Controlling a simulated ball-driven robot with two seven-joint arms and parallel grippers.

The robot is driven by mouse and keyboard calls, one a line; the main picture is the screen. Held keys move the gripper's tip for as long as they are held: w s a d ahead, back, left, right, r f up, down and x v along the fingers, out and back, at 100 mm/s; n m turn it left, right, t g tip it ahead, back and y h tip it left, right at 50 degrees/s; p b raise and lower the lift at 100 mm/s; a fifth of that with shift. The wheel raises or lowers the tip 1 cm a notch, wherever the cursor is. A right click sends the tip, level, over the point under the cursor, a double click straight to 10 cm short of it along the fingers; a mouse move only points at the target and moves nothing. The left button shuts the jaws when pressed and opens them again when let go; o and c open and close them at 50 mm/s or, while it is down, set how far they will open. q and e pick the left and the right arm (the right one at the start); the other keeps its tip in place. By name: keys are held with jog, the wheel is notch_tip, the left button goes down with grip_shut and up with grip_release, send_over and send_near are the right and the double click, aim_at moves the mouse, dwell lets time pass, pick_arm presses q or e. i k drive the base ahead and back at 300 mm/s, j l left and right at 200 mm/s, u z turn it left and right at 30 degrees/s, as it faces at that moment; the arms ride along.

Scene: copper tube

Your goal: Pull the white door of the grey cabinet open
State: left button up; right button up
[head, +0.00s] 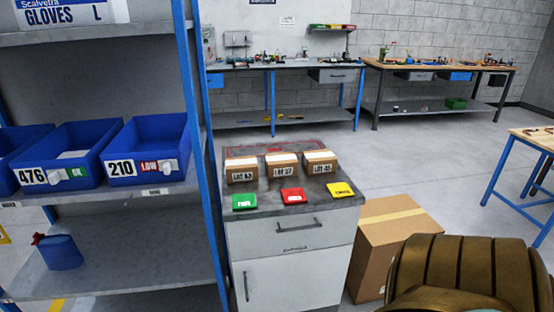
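The grey cabinet (237,219) stands low in the middle of the head view, with a dark grey top. Its white door (290,284) is below a drawer (270,243) and looks shut, flush with the front. The door has a dark vertical handle (246,286) near its left edge. The bottom of the door is cut off by the frame. A bronze ribbed part of my own body fills the lower right corner. Neither gripper shows in this view.
Blue shelving with a blue post (203,150) stands close on the cabinet's left. A large cardboard box (385,240) stands against its right side. Open floor (440,160) lies behind, towards the workbenches.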

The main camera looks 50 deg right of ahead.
aim_at(306, 279)
jog(key=z, duration=1.8)
